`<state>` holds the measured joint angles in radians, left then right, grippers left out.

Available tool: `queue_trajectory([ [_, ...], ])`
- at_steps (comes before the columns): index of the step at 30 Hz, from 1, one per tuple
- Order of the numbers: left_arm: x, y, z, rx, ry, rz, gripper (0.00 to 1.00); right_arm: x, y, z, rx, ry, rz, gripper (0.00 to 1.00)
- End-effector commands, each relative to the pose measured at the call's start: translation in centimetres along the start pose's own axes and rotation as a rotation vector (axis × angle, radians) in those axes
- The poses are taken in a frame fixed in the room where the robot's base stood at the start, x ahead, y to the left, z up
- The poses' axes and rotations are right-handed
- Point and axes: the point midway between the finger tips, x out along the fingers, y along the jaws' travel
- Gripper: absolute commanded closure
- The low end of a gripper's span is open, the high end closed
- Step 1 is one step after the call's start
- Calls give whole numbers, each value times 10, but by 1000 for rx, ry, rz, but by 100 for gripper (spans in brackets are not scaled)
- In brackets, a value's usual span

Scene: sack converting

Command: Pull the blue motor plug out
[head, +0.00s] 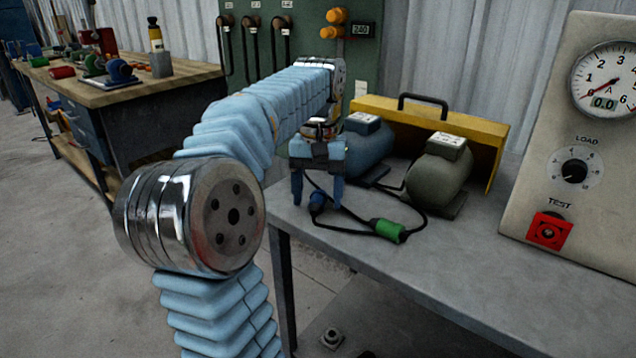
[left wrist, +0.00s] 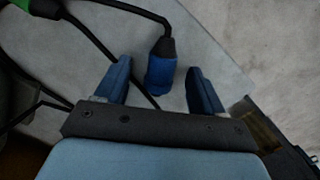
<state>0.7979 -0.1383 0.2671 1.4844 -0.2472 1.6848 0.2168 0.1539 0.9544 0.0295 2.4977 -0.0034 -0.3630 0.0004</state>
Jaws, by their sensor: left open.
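The blue plug (head: 317,203) lies at the near left edge of the grey bench, beneath my left gripper (head: 317,193). In the left wrist view the blue plug (left wrist: 160,76) lies between the two spread fingers of my left gripper (left wrist: 160,88), closer to the left finger, with a visible gap to the right one. The gripper is open and points down. A black cable leaves the plug and loops across the bench. The blue motor (head: 368,150) stands just behind and right of the gripper. Whether the plug is joined to a socket cannot be told. My right gripper is out of view.
A green plug (head: 390,231) lies on a cable on the bench (head: 430,262). A grey-green motor (head: 438,172) stands right of the blue one, before a yellow cover (head: 490,135). A gauge panel (head: 575,185) with a red test button stands at right. The bench front is clear.

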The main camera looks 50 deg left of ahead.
Motion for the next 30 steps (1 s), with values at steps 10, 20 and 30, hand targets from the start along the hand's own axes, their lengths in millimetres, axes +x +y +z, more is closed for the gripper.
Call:
queue_trajectory([
  [10,-52,1,-2,2,5,3,32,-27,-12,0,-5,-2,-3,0],
  [20,-108,0,-1,-3,3,-3,32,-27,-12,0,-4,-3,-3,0],
  [30,-118,0,0,-1,4,1,32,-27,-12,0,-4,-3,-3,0],
])
